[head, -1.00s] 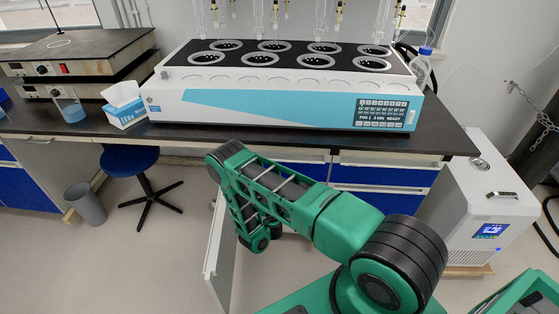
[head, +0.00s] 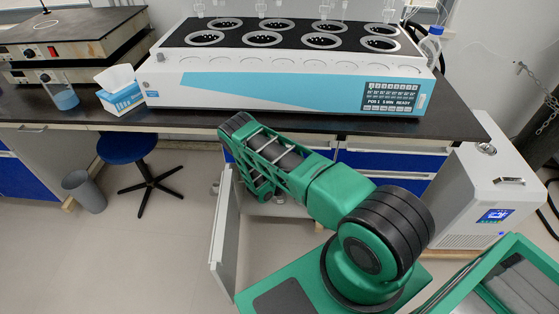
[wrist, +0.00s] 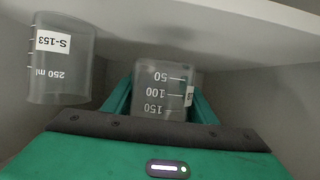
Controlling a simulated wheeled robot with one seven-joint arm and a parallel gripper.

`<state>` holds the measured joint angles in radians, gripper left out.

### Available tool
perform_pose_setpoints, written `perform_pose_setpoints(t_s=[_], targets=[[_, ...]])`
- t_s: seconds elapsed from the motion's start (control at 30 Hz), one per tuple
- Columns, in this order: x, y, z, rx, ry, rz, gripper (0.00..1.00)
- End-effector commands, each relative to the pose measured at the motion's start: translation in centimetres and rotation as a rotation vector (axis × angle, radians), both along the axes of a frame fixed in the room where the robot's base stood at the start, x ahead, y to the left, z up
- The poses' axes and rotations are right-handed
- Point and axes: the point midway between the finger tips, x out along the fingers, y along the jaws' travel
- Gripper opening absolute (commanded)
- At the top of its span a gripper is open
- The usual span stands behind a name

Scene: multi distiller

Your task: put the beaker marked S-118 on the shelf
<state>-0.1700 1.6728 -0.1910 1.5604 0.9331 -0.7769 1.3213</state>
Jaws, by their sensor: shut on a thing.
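In the wrist view my gripper (wrist: 163,84) is shut on a clear beaker (wrist: 158,98) with white volume marks, one green finger on each side. A white label shows only as a sliver at its right edge, so I cannot read its number. A second clear beaker (wrist: 60,75), labelled S-153 with its text upside down in this view, is to the left, apart from the held one. A pale shelf board (wrist: 255,22) crosses the top of the wrist view. In the head view my gripper is hidden below the bench.
An open white cabinet door (head: 222,235) stands left of my arm. A blue stool (head: 127,148) and a white chiller (head: 470,200) stand nearby.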

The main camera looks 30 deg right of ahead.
Motion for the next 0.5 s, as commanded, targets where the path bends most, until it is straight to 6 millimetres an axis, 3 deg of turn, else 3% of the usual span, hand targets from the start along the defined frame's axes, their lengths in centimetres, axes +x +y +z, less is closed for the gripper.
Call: perform_pose_setpoints(t_s=[0.1, 0.4, 0.5], targets=[[1.9, -1.3, 0.1, -0.001, -0.002, 0.001, 0.24], [4.0, -2.8, 0.1, -0.001, -0.001, 0.0, 0.24], [3.9, -2.8, -1.5, -0.001, 0.004, 0.001, 0.24]])
